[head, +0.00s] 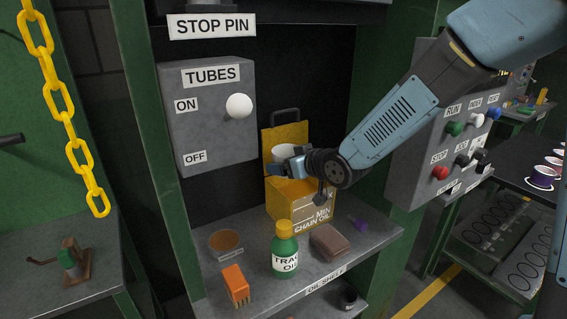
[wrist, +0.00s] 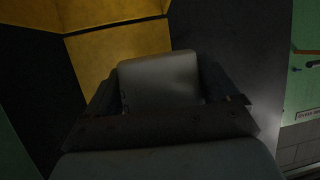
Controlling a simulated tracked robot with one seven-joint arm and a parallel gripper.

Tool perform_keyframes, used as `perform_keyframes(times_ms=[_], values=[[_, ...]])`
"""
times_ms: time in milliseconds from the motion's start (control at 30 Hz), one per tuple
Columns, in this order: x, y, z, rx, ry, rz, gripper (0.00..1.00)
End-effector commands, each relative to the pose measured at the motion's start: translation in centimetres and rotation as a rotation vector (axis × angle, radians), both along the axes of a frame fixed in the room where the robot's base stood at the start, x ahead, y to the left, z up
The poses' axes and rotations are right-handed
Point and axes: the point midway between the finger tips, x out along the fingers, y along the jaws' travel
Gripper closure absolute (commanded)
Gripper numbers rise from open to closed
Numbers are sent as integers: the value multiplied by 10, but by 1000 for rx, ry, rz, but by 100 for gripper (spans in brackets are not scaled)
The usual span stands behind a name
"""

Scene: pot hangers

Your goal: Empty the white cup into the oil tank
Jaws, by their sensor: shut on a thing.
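The oil tank (head: 300,212) is a yellow box marked as chain oil, on the oil shelf with its yellow lid (head: 284,136) raised at the back. The white cup (head: 281,152) is held over the tank, in front of the raised lid. My gripper (head: 290,166) is shut on the cup, coming in from the right. In the wrist view the cup (wrist: 160,82) sits between the fingers, with the yellow tank (wrist: 120,45) behind it. The cup's inside is hidden, and I cannot tell how far it is tilted.
On the oil shelf stand a green bottle (head: 285,252) with a yellow cap, an orange brush-like block (head: 235,283), a brown round dish (head: 226,241) and a brown block (head: 328,241). A grey TUBES box (head: 208,118) is at left, a button panel (head: 445,130) at right.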

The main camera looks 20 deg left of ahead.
Motion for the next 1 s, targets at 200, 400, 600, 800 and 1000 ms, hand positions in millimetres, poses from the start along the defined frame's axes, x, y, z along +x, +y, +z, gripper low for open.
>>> perform_keyframes(times_ms=[200,400,600,800,1000], values=[[2,-2,0,4,2,-5,46],[3,-3,0,4,3,-7,46],[4,-3,9,7,0,-8,46],[4,-3,25,7,1,-8,46],[4,-3,41,7,1,-7,46]])
